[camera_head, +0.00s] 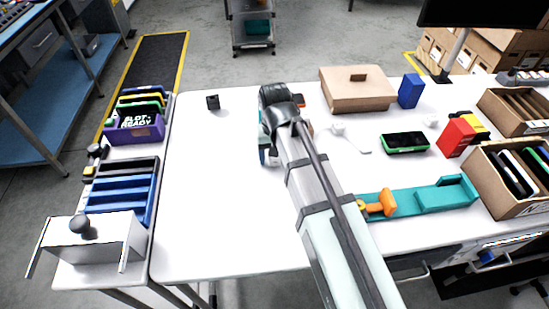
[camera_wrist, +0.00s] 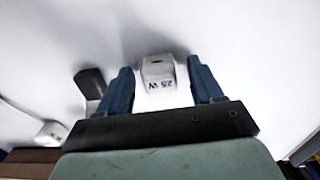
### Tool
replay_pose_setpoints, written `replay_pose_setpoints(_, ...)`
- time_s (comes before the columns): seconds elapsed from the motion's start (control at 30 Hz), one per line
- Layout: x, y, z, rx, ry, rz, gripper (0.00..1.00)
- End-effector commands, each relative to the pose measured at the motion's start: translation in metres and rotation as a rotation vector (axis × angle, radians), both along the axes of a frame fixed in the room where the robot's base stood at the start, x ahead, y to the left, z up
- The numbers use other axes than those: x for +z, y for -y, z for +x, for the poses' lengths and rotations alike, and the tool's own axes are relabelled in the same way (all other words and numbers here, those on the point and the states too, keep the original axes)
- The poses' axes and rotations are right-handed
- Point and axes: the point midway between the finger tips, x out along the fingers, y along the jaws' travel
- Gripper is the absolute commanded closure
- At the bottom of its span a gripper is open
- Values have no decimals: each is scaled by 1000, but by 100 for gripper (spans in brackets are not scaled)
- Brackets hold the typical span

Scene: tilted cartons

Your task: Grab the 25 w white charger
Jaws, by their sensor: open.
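The white charger (camera_wrist: 158,71) is a small white block with "25 W" printed on it, reading upside down in the wrist view. It lies on the white table top. My gripper (camera_wrist: 161,66) is open, with one blue finger to each side of the charger in the picture. A gap shows between the charger and each finger, and I cannot tell how far above the table the fingertips are. In the head view my gripper (camera_head: 266,157) is over the middle of the table, and I cannot make out the charger there.
A dark block (camera_wrist: 90,83) lies close beside the left finger in the wrist view. A white piece with a cable (camera_wrist: 51,133) is further left. In the head view a cardboard box (camera_head: 357,95) and a teal tray (camera_head: 408,201) stand right of my arm. The table's left part is mostly clear.

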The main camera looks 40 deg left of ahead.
Motion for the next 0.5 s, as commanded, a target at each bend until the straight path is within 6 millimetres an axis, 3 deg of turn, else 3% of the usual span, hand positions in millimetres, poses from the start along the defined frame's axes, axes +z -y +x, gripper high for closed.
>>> replay_pose_setpoints(0.17, 0, 0, 0, 0, 1, 1, 34)
replay_pose_setpoints(0.5, 0, 0, 0, 0, 1, 1, 66)
